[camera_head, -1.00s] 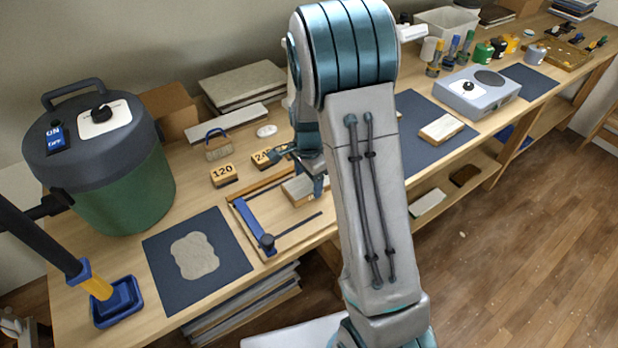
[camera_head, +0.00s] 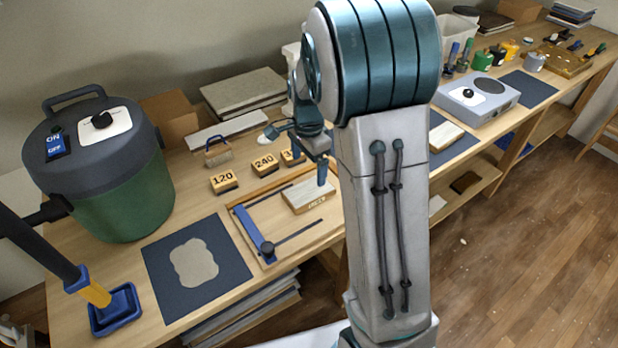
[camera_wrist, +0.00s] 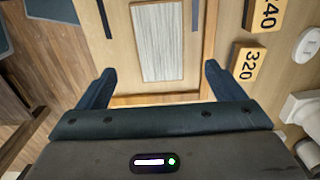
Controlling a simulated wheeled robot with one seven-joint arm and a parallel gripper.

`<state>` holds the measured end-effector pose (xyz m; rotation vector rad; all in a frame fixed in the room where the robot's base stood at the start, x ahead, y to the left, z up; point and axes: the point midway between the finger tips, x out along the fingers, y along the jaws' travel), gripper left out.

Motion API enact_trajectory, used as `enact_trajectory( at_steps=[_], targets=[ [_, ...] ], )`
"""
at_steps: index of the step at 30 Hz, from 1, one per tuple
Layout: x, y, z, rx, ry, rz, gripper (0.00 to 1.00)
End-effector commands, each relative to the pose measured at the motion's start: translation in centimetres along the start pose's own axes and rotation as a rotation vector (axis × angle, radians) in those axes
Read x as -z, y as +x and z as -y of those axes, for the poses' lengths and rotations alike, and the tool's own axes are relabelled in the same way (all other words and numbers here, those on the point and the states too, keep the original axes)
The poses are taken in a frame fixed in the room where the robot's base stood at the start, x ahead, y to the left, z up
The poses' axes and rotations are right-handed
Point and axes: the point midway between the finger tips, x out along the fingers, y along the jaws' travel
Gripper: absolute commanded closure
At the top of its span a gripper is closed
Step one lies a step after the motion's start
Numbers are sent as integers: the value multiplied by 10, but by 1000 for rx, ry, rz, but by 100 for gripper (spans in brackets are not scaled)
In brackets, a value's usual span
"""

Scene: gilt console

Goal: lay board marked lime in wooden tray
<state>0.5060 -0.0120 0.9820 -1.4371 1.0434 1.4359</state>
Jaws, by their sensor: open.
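A pale-topped board (camera_head: 308,194) lies flat in the wooden tray (camera_head: 236,222), whose thin rim and blue bar stand around it. The mark on the board's front edge is too small to read. My gripper (camera_head: 298,156) is open and empty above the tray, clear of the board. In the wrist view the grained board (camera_wrist: 159,42) lies ahead, between the lines of the two spread fingers (camera_wrist: 159,68), and the tray's near rim (camera_wrist: 155,99) crosses between them. My arm hides part of the bench to the right.
Number blocks marked 120 (camera_head: 223,181) and 240 (camera_head: 265,163) stand behind the tray; a 320 block (camera_wrist: 249,63) shows in the wrist view. Another board (camera_head: 446,136) lies on a dark mat. A green drum (camera_head: 125,195) stands left.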

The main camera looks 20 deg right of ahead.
Motion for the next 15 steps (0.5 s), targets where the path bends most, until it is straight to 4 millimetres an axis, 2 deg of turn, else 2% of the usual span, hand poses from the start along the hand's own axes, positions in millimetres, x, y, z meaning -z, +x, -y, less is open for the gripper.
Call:
enact_trajectory(
  at_steps=[3, 10, 13, 15],
  targets=[
    [0, -20, 0, 3, 0, -1, 11],
    [-2, -40, -4, 9, -24, 2, 11],
    [-7, -52, -18, 30, -106, 5, 11],
    [-14, -63, -34, 53, -203, 5, 11]
  ],
)
